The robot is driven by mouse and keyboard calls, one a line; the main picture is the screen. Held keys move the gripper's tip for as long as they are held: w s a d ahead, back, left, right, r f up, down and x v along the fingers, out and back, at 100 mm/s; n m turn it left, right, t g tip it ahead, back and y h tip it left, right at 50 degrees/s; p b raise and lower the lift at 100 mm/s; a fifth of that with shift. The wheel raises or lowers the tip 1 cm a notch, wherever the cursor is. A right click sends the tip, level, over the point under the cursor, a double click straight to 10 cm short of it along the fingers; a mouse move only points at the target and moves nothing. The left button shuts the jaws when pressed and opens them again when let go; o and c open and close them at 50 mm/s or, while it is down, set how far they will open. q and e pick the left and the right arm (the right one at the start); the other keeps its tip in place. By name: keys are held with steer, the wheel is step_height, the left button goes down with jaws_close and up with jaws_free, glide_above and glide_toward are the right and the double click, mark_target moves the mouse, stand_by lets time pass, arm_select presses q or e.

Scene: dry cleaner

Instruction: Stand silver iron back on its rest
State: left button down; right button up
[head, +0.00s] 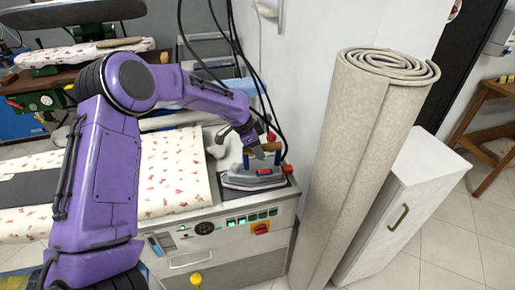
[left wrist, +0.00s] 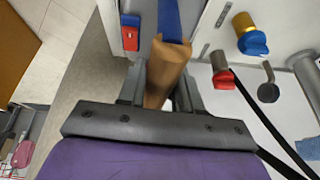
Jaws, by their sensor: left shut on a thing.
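The silver iron (head: 240,178) is at the right end of the pressing table, with its sole down on or just above a dark flat plate (head: 284,190); I cannot tell whether it touches. It has a brown handle, which also shows in the left wrist view (left wrist: 166,70), with a blue part beyond it. My left gripper (head: 256,150) reaches down from above and is shut on the handle. In the left wrist view its two fingers (left wrist: 160,92) stand on either side of the handle. My right gripper is not in view.
The patterned ironing board (head: 175,165) lies to the left. A control panel (head: 240,222) is below the iron. A rolled beige carpet (head: 365,150) stands close to the right, before a white cabinet (head: 420,180). Black cables hang behind. Red and blue valve knobs (left wrist: 252,43) are near the gripper.

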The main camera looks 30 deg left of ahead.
arm_select(q)
steer(key=shift+w+f, duration=0.1)
stand_by(0.6)
steer(key=c, duration=1)
jaws_free()
steer(key=o, duration=0.3)
steer(key=shift+s+d, duration=0.15)
steer(key=shift+s, duration=0.05)
steer(key=o, duration=0.4)
steer(key=shift+s+f, duration=0.15)
steer(key=shift+f, duration=0.2)
steer(key=o, duration=0.3)
steer(key=shift+r+p, duration=0.3)
steer(key=shift+r, duration=0.35)
step_height(320, 180, up, 8)
steer(key=p, duration=0.7)
steer(key=shift+r+p, duration=0.15)
steer(key=shift+p, duration=0.25)
